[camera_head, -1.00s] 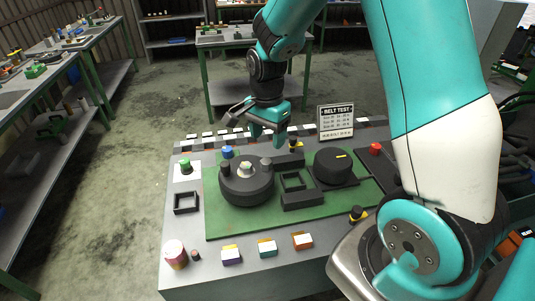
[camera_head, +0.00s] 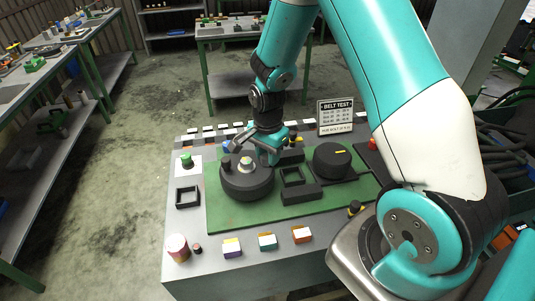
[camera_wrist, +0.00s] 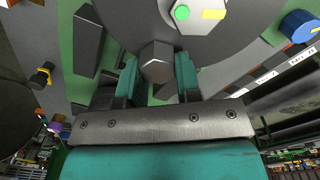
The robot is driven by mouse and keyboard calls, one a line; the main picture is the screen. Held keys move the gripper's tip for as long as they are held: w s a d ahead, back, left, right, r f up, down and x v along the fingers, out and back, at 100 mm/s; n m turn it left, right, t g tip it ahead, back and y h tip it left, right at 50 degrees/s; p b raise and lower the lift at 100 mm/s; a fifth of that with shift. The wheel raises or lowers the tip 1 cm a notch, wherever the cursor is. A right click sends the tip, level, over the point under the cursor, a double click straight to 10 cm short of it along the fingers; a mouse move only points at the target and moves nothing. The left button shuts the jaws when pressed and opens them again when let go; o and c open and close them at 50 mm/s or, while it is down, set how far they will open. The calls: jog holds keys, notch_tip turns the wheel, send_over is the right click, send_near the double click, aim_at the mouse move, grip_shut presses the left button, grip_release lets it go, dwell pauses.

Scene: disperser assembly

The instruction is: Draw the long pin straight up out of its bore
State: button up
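A grey hexagonal pin (camera_wrist: 156,58) stands up from the dark round disperser body (camera_wrist: 210,40) in the wrist view. I take it for the long pin. My gripper (camera_wrist: 157,72) has its two teal fingers on either side of the pin's head, with the pin between them. The fingers look open, with little or no gap to the pin. In the head view my gripper (camera_head: 268,158) is low over the right side of the black round body (camera_head: 247,185) and hides that pin. A pale hex part with a green top (camera_head: 246,163) stands at the body's middle.
A darker post (camera_head: 226,164) stands at the body's left. A black square frame (camera_head: 292,176) and a round black cover (camera_head: 332,160) stand to the right on the green mat (camera_head: 235,222). A blue knob (camera_wrist: 299,25) is near the right edge in the wrist view.

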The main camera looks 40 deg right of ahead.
jog(key=c, duration=0.4)
jog(key=shift+r, duration=0.1)
jog(key=shift+r, duration=0.1)
notch_tip(320, 180, up, 10)
jog(key=p, duration=0.7)
jog(key=shift+f+p, duration=0.25)
jog(key=shift+p, duration=0.15)
dwell(0.6)
